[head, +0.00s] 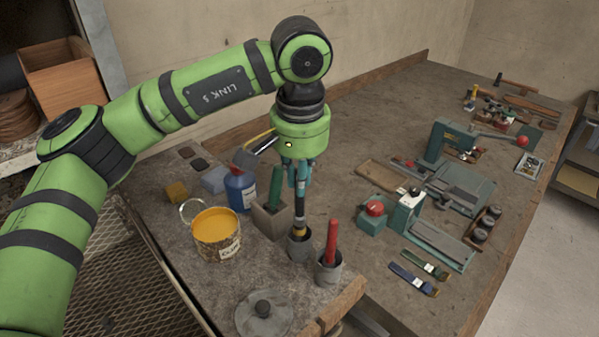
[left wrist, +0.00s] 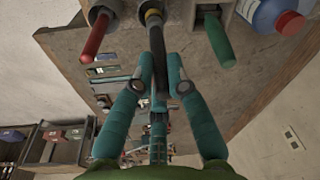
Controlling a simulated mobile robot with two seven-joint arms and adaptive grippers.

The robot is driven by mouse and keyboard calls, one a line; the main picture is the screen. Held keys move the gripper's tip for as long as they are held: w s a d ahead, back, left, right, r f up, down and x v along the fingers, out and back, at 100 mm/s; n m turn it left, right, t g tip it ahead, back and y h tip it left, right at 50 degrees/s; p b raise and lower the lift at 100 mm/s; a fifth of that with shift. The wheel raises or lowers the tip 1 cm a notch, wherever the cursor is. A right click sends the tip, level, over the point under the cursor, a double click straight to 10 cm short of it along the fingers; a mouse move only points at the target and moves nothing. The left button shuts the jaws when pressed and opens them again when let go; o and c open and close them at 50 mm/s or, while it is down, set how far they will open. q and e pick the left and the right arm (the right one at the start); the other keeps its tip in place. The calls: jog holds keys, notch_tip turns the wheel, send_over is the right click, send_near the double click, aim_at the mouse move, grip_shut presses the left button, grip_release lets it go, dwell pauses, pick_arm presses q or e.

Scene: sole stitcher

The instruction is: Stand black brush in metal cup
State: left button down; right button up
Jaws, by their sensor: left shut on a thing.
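My left gripper (head: 298,182) is shut on the black brush (head: 299,208). My right gripper is not in view.
Close to the right is another cup (head: 328,272) with a red-handled tool (head: 332,238). A block holder (head: 270,222) with a green-handled tool stands just left. A yellow glue can (head: 217,238), blue bottle (head: 240,190) and round lid (head: 263,314) are nearby.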

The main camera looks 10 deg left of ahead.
pick_arm(q)
notch_tip(320, 180, down, 2)
jog(key=shift+f+b, duration=0.1)
jog(key=shift+b, duration=0.5)
jog(key=shift+f+b, duration=0.7)
jog(key=shift+f, duration=0.25)
jog(key=c, duration=1.2)
grip_release()
jog(key=shift+o, duration=0.2)
jog(key=shift+r, duration=0.3)
notch_tip(320, 180, up, 11)
jog(key=s, duration=0.1)
jog(key=shift+s+d+r, duration=0.15)
jog(key=shift+r, duration=0.05)
